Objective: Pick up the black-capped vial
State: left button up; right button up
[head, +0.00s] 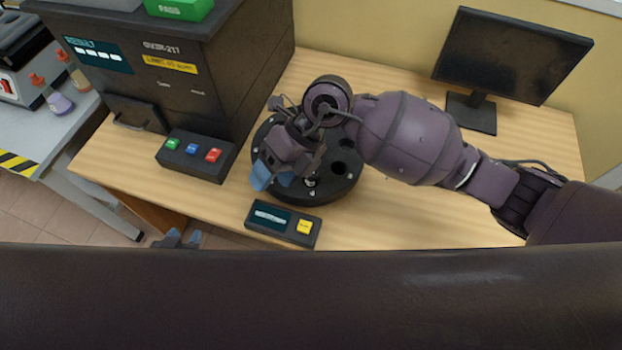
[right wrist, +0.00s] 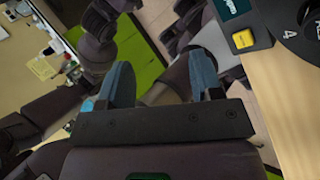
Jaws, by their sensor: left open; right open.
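I cannot make out a black-capped vial in either view. A round black carousel (head: 338,190) with several holes stands on the wooden table. My right gripper (head: 274,180) is above its left front part, with its blue fingertips apart, and hides part of it. Small shiny parts show beneath the gripper, too small to identify. In the right wrist view the right gripper (right wrist: 160,82) is open, with nothing held between its fingers. My left gripper (head: 180,239) is low, in front of the table, open and partly hidden by my own body.
A black analyser (head: 170,85) and a three-button panel (head: 196,155) stand left of the carousel. A yellow-button panel (head: 283,224) lies in front. A monitor (head: 512,55) stands at back right.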

aim_at(311, 180)
jog(key=w+d+t+h, duration=0.1)
jog(key=w+d+h, duration=0.1)
jog(key=w+d+f+t+h, duration=0.1)
jog(key=w+d+t+h, duration=0.1)
jog(key=w, duration=0.1)
jog(key=w+d+t+h, duration=0.1)
jog(key=w+d+h, duration=0.1)
jog(key=shift+w+f+h+b, duration=0.2)
jog(key=shift+f+h+b, duration=0.1)
jog(key=shift+h+b, duration=0.1)
jog(key=shift+d+f, duration=0.15)
jog(key=shift+f, duration=0.1)
notch_tip(311, 180, down, 10)
jog(key=shift+s+f, duration=0.1)
jog(key=shift+s, duration=0.05)
jog(key=c, duration=1)
